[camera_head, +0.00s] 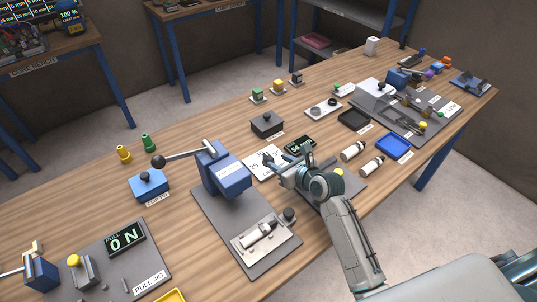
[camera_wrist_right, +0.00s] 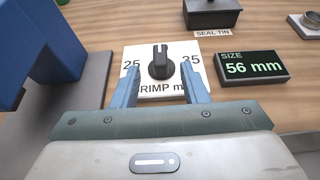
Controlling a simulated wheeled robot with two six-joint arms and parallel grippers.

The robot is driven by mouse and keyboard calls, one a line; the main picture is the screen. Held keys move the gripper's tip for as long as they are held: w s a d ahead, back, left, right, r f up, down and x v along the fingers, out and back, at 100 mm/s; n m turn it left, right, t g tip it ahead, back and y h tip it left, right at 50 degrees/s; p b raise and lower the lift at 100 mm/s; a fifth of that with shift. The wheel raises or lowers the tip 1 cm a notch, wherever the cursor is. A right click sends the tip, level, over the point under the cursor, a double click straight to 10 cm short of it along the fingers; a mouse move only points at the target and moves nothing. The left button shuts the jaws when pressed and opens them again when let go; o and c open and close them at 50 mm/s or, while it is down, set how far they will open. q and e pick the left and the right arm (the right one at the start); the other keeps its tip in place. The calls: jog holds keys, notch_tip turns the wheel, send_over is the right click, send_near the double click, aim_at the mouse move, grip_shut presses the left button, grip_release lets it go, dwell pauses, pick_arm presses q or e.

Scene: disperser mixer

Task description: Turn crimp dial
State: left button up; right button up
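The crimp dial (camera_wrist_right: 161,65) is a black knob on a white card (camera_wrist_right: 148,90) marked 25 at left, 35 at right and CRIMP below. Its grip ridge stands about upright in the right wrist view. In the head view the card (camera_head: 256,168) lies right of the blue lever press. My right gripper (camera_wrist_right: 160,78) is open, with blue fingers on either side of the knob, apart from it in the picture. In the head view the right gripper (camera_head: 274,163) is over the card and partly hides the dial. My left gripper is not in view.
A dark size display (camera_wrist_right: 251,66) reading 56 mm stands right of the card. A dark lidded tin (camera_head: 267,125) is behind it. The blue press (camera_head: 222,170) with its long lever stands close on the left. White bottles (camera_head: 354,151) lie to the right.

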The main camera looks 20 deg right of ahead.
aim_at(270, 157)
jog(key=x, duration=0.3)
jog(key=shift+w+a+f, duration=0.1)
jog(key=shift+w+a, duration=0.05)
jog(key=shift+w, duration=0.15)
jog(key=x, duration=0.2)
jog(key=shift+w+f+p, duration=0.2)
jog(key=shift+p, duration=0.1)
jog(key=shift+w, duration=0.1)
jog(key=shift+a, duration=0.1)
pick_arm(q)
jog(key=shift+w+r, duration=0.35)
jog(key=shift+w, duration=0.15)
pick_arm(e)
grip_shut()
